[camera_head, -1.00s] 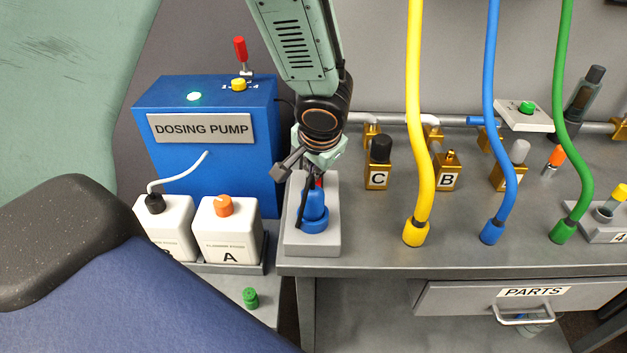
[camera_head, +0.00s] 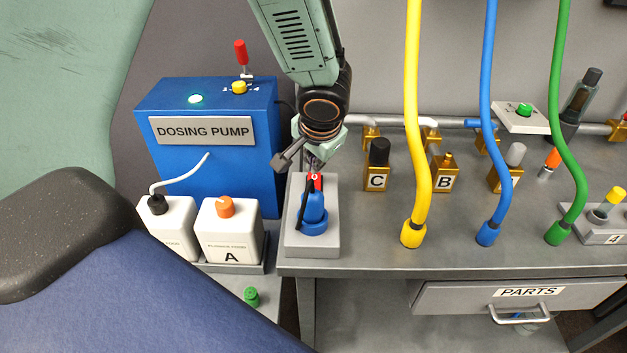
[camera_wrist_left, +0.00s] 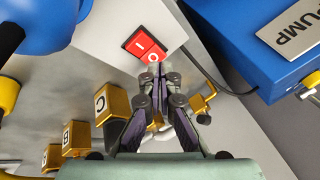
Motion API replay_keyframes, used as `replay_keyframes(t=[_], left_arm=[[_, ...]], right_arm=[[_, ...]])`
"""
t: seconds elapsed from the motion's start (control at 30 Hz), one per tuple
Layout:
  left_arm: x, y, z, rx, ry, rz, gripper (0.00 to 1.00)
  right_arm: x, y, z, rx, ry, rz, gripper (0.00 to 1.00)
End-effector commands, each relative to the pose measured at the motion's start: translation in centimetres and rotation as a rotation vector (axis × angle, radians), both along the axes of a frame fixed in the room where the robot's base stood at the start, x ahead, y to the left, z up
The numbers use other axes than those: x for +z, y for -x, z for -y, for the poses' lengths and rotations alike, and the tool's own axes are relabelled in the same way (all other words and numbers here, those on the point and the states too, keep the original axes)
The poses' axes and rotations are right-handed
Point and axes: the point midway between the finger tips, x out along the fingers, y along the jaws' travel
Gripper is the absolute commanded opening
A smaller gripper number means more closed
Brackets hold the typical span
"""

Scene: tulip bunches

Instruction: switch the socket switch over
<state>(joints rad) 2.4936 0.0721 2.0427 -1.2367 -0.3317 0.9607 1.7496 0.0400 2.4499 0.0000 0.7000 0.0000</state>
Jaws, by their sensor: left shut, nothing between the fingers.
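The red rocker switch (camera_head: 316,180), marked O and I, sits on the back part of the grey socket box (camera_head: 328,236), behind the blue plug (camera_head: 313,212). In the left wrist view the switch (camera_wrist_left: 143,46) shows its I half clearly, and my fingertips are at its O end. My left gripper (camera_head: 315,166) is shut and empty, right beside the switch on its far side. In the left wrist view, its tips (camera_wrist_left: 158,76) overlap the O edge; I cannot tell whether they touch. Which half is pressed down is not clear. My right gripper is not in view.
The blue dosing pump (camera_head: 180,180) stands left of the socket box, with white bottle A (camera_head: 232,245) in front. Brass valve C (camera_head: 377,177) is close on the right. Yellow (camera_head: 418,130), blue (camera_head: 489,120) and green (camera_head: 563,110) hoses hang further right.

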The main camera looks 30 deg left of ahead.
Motion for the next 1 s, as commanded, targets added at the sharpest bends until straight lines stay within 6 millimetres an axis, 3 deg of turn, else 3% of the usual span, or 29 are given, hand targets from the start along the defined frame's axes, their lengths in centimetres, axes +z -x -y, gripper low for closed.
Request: replay_keyframes(t=[0.43, 1.0], left_arm=[[3.9, -1.2, -0.8, 0.001, 0.000, 0.000, 0.00], [4.0, -1.4, -0.8, 0.000, 0.000, 0.000, 0.00]], right_arm=[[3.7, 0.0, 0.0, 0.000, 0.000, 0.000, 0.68], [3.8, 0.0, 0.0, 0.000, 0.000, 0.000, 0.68]])
